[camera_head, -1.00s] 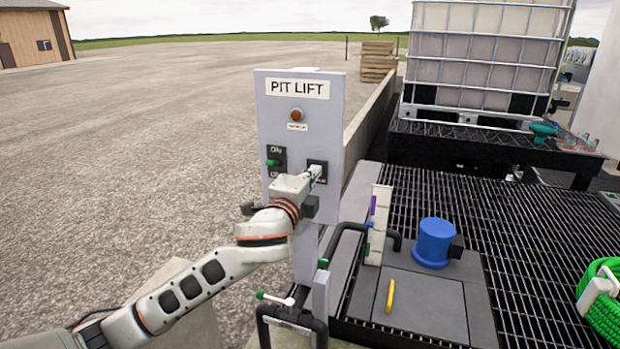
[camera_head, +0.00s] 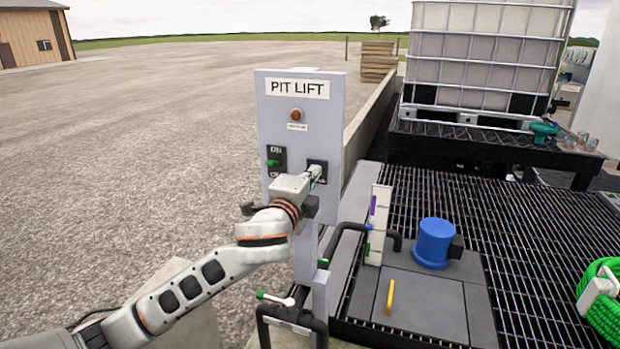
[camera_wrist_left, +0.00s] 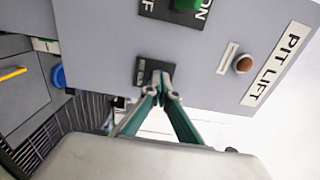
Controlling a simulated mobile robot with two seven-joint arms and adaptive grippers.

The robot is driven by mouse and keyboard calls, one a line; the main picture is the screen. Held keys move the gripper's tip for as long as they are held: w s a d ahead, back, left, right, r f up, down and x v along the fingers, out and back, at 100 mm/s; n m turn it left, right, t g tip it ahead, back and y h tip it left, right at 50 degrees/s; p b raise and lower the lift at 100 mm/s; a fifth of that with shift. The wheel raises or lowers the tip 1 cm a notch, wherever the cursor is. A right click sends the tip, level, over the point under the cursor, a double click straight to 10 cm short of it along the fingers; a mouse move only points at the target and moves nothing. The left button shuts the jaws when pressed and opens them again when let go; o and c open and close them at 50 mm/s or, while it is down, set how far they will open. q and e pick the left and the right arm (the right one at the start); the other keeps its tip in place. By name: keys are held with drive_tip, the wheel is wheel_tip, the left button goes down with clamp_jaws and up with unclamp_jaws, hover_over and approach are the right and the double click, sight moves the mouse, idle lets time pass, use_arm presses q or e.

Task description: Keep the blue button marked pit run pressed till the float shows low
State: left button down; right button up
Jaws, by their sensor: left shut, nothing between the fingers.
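The grey PIT LIFT panel (camera_head: 330,120) stands upright on a post, with a green ON/OFF switch (camera_head: 273,162) and a dull orange-red lamp (camera_head: 296,115). My left gripper (camera_head: 317,172) is shut and empty, its tips at the black button plate on the panel's lower right. In the left wrist view the shut fingertips (camera_wrist_left: 160,82) meet at that black plate (camera_wrist_left: 146,68); they hide the button, so its blue colour and pressing depth cannot be seen. The white float gauge (camera_head: 377,225) has a purple marker (camera_head: 373,205) near the top and a green mark (camera_head: 368,249) lower down. My right gripper is not in view.
Right of the panel are a blue pump cap (camera_head: 433,242), a yellow handle (camera_head: 390,296) on grey covers and black grating (camera_head: 530,230). A caged tank (camera_head: 485,60) stands behind. A green-handled valve (camera_head: 275,298) sits below the panel. A green hose coil (camera_head: 605,310) lies far right.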

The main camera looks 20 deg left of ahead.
use_arm(q)
drive_tip(key=shift+w+a+r, duration=0.1)
drive_tip(key=shift+a+r, duration=0.05)
drive_tip(key=shift+r, duration=0.05)
idle(0.6)
